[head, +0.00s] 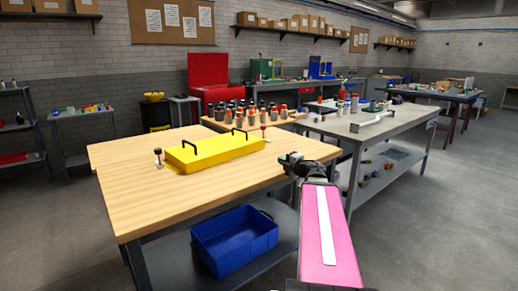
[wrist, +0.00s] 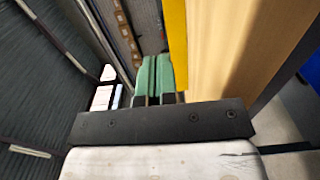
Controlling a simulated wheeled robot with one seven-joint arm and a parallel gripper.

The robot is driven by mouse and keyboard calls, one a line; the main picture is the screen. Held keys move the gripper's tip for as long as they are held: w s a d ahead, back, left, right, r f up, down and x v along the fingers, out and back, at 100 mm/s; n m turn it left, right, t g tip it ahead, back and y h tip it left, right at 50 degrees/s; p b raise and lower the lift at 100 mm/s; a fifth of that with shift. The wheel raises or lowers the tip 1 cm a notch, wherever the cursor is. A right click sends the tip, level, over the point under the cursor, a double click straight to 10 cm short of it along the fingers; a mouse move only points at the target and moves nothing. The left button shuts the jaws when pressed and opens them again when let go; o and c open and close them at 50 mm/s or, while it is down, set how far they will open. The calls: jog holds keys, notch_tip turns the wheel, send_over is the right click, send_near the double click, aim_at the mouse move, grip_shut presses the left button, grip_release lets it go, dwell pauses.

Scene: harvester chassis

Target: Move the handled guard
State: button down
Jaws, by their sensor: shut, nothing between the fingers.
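The handled guard (head: 215,150) is a long yellow cover with two black handles on top. It lies on the wooden-topped table (head: 135,205). A yellow strip at the top of the wrist view (wrist: 177,40) looks like part of the guard. My gripper (head: 284,158) is at the table's right edge, to the right of the guard and apart from it. Its two green fingers (wrist: 155,76) are together in the wrist view, with nothing between them.
A black-knobbed post (head: 158,158) and a red-knobbed post (head: 263,131) stand beside the guard's two ends. Several dark and orange cylinders (head: 245,112) stand behind it. A blue crate (head: 235,243) is on the lower shelf. A grey bench (head: 385,135) stands at right. The table's front is clear.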

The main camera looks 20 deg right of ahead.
jog(key=x, duration=1.9)
jog(key=shift+w, duration=0.2)
jog(key=shift+w+d, duration=0.15)
jog(key=shift+w, duration=0.45)
jog(key=shift+w+d, duration=0.15)
jog(key=shift+w, duration=0.45)
jog(key=shift+w+d, duration=0.35)
jog(key=shift+w, duration=0.45)
jog(key=shift+w+d, duration=0.25)
jog(key=shift+w, duration=0.3)
jog(key=shift+w+d, duration=0.25)
jog(key=shift+w, duration=0.35)
